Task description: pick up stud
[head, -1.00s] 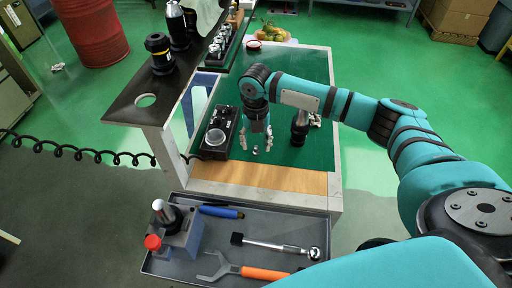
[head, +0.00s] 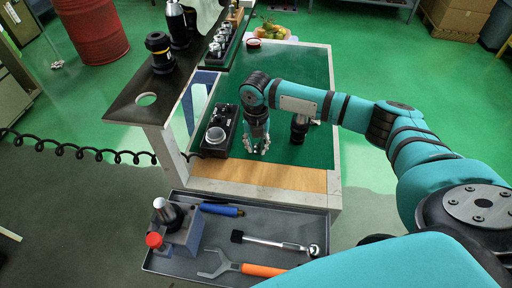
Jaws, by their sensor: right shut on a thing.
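My left gripper is not in view.
A black holder (head: 225,120) with a clear round dish (head: 215,135) stands just left of the gripper. A dark tool holder (head: 299,130) stands to its right. A grey tray (head: 215,262) with a wrench (head: 275,243) lies in front. A dark raised shelf (head: 125,103) is at left.

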